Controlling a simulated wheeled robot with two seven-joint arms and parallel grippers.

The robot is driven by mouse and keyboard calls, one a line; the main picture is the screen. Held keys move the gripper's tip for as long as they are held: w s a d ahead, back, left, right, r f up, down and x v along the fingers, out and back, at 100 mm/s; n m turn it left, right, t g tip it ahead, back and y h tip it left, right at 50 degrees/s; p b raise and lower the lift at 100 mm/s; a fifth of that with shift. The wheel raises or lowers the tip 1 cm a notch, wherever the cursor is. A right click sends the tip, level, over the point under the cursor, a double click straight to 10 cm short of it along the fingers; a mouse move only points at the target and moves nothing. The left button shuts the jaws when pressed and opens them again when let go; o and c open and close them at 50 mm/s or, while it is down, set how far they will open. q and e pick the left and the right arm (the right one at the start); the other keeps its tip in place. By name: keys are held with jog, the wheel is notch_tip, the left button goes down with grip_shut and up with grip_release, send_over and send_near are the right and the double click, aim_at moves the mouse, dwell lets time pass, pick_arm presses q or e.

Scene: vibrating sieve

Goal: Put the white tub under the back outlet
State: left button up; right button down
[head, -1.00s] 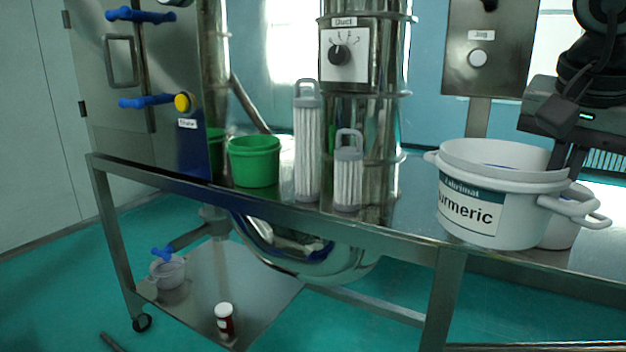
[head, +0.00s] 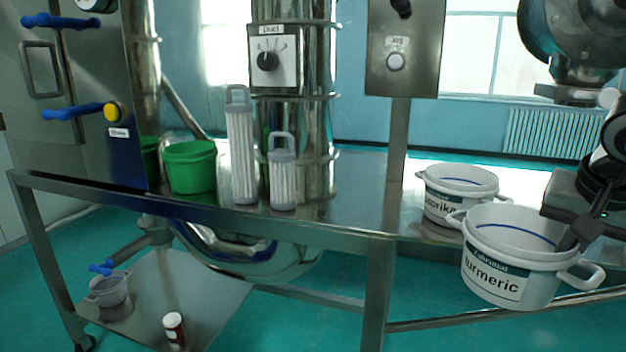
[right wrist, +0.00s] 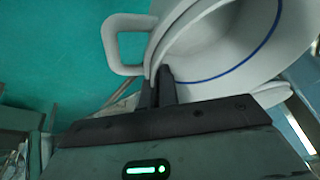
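A white tub labelled turmeric (head: 495,281) hangs at the right of the head view, in front of the table's edge and roughly upright. My right gripper (head: 568,238) is at its right rim. In the right wrist view the two dark fingers (right wrist: 156,84) are closed on the rim of the white tub (right wrist: 197,62), whose inside shows a blue line and looks empty. A second white tub, its label partly hidden and reading like paprika (head: 440,208), stands on the table behind it. My left gripper is not in view. I cannot tell which outlet is the back one.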

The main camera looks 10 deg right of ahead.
aim_at(557, 278)
notch_tip(557, 278, down, 2)
jog(key=shift+s+a, duration=0.1)
jog(key=shift+s, duration=0.05)
jog(key=shift+s+a+f+n, duration=0.1)
jog(key=shift+a+f+n, duration=0.2)
jog(key=shift+f, duration=0.45)
jog(key=shift+a+f+n, duration=0.2)
jog(key=shift+a+f, duration=0.05)
jog(key=shift+f, duration=0.5)
jog(key=shift+w+a+f+n+t+y+p, duration=0.2)
jog(key=shift+a+f+n, duration=0.1)
jog(key=shift+a+f, duration=0.4)
jog(key=shift+w+a+f+n+t+y+p, duration=0.1)
jog(key=shift+a+f+n+y+p, duration=0.15)
jog(key=shift+a+f, duration=0.4)
jog(key=w+a+f+n+y+p, duration=0.2)
jog(key=a+n, duration=0.6)
jog(key=a, duration=1.2)
jog(key=shift+y, duration=0.45)
jog(key=f, duration=0.2)
jog(key=a+f, duration=0.1)
jog(key=f, duration=0.2)
jog(key=shift+w+b, duration=0.2)
jog(key=shift+b, duration=0.15)
jog(key=shift+a, duration=0.1)
